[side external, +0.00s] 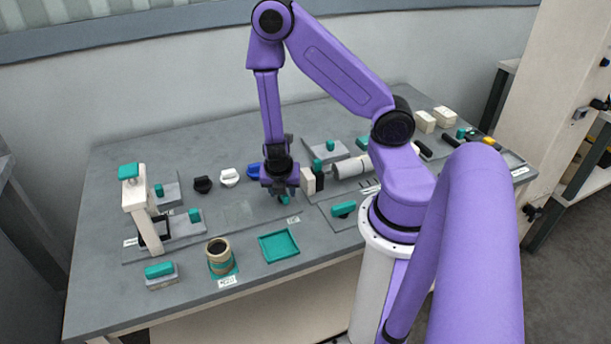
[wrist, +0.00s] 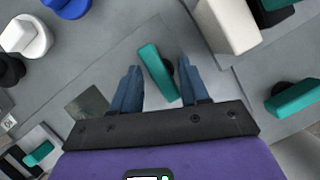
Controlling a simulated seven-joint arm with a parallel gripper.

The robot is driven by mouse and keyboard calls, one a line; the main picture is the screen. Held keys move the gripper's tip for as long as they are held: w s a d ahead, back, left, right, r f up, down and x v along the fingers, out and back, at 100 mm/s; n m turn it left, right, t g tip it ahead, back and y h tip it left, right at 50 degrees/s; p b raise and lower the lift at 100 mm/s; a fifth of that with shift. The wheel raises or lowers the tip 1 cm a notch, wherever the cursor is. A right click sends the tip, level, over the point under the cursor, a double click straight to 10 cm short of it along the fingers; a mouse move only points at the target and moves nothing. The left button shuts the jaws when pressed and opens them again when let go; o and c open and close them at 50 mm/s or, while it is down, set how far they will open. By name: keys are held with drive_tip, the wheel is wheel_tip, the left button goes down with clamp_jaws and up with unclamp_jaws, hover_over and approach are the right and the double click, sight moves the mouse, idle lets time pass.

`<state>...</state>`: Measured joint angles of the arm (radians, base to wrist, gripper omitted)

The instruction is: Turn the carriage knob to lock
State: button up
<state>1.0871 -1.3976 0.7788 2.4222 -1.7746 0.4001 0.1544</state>
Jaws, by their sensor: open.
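A teal bar-shaped knob (wrist: 157,72) stands on a grey plate in the wrist view, slightly tilted from the line of my fingers. In the side view a small part of this teal knob (side external: 284,200) shows just below my gripper (side external: 280,187). My gripper (wrist: 159,66) is open, with one blue-grey finger on each side of the knob; contact cannot be made out. A second teal bar knob (wrist: 293,98) is at the right in the wrist view, and also shows in the side view (side external: 343,209). No label naming the carriage knob is readable.
White and blue rounded parts (wrist: 26,37) (wrist: 68,7) lie at the upper left, beside a black one. A cream block (wrist: 228,25) stands close at the upper right. A teal tray (side external: 279,246) and a brown roll (side external: 219,254) are near the front edge of the grey table (side external: 110,293).

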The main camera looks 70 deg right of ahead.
drive_tip(key=m+g, duration=0.1)
drive_tip(key=m, duration=0.2)
drive_tip(key=m+g, duration=0.1)
drive_tip(key=m, duration=0.2)
drive_tip(key=shift+w+m, duration=0.2)
drive_tip(key=shift+m, duration=0.1)
drive_tip(key=m+g, duration=0.1)
drive_tip(key=m, duration=0.2)
drive_tip(key=m+g+y, duration=0.1)
drive_tip(key=m, duration=0.2)
drive_tip(key=shift+w+g, duration=0.15)
drive_tip(key=shift+g, duration=0.15)
drive_tip(key=v, duration=1.7)
drive_tip(key=s+a+r+n+t+y, duration=0.1)
drive_tip(key=s+a+r, duration=0.2)
drive_tip(key=s+a, duration=0.3)
drive_tip(key=s+a+r+n+t+y, duration=0.1)
drive_tip(key=s+a, duration=0.5)
drive_tip(key=s, duration=0.6)
drive_tip(key=shift+s+a+r+n+t+y, duration=0.25)
drive_tip(key=shift+s+r+n+t+y, duration=0.15)
drive_tip(key=shift+r+t+y, duration=0.35)
drive_tip(key=shift+w+r, duration=0.1)
